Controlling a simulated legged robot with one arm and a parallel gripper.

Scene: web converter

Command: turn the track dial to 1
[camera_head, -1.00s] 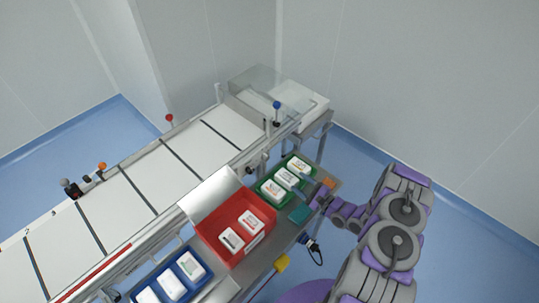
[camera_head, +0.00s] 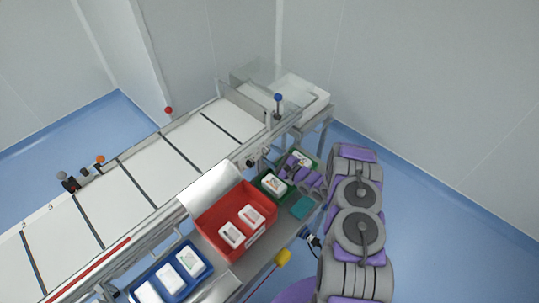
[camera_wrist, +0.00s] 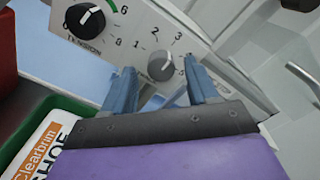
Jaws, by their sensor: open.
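In the wrist view a grey panel (camera_wrist: 205,47) carries a small grey dial (camera_wrist: 161,67) ringed by printed numbers, with 1 at its upper left, then 2 and 3 further round. No name for this dial is readable; the fingers hide its lower surroundings. A larger black dial marked TENSION (camera_wrist: 85,18) with a green arc is at the upper left. My gripper (camera_wrist: 158,64) is open, its two blue-grey fingers on either side of the grey dial; contact cannot be told. In the head view my gripper (camera_head: 288,166) is over the green tray by the conveyor.
The green tray (camera_head: 261,187) with white boxes lies under my gripper. A red bin (camera_head: 214,218) and a blue tray (camera_head: 206,256) holding white boxes stand along the conveyor (camera_head: 150,182). A green rim and a box show low left in the wrist view.

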